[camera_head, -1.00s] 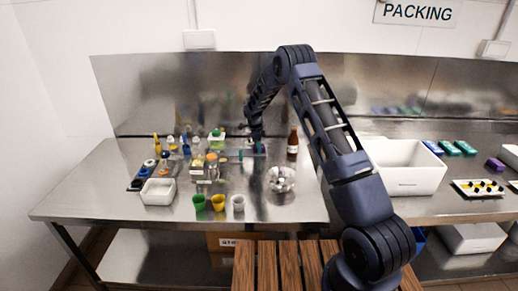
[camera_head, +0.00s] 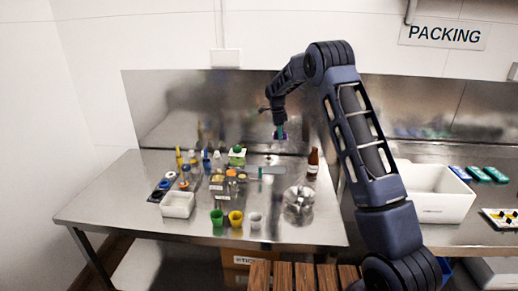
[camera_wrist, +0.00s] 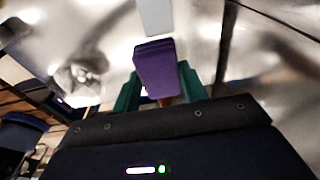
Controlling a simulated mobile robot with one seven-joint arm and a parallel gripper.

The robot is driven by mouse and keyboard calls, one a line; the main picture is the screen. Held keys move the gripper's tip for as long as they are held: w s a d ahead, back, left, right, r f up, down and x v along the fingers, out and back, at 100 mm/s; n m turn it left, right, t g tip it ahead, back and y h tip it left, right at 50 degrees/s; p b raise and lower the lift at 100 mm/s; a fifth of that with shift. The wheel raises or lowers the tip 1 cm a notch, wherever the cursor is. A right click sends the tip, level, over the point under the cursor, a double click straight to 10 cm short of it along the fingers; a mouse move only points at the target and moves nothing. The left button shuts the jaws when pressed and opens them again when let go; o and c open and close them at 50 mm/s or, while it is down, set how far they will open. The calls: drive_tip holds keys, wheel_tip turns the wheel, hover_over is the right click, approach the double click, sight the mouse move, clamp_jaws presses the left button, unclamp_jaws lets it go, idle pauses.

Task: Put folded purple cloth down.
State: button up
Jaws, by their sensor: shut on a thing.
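The folded purple cloth (camera_wrist: 157,68) is between the two green fingers of my gripper (camera_wrist: 160,88) in the wrist view. My gripper is shut on it. The cloth appears held in the air above the table.
A brown bottle (camera_head: 313,163) and a shiny metal bowl (camera_head: 298,204) stand near my gripper. Green, yellow and white cups (camera_head: 236,218), a white bin (camera_head: 178,204) and several bottles crowd the left. A large white box (camera_head: 436,191) stands right.

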drive_tip(key=shift+r, duration=0.8)
wheel_tip(320, 180, up, 4)
drive_tip(key=shift+a+r, duration=0.1)
drive_tip(key=s+a+n, duration=0.3)
drive_tip(key=a, duration=0.6)
drive_tip(key=s+a+n, duration=0.2)
drive_tip(key=a, duration=0.6)
drive_tip(key=n+t+y, duration=0.2)
drive_tip(key=n, duration=1.1)
hover_over(154, 209)
drive_tip(key=f, duration=2)
drive_tip(key=shift+s+a+f, duration=0.1)
drive_tip(key=shift+s+f, duration=0.1)
drive_tip(key=shift+f, duration=2.65)
drive_tip(key=shift+f, duration=0.15)
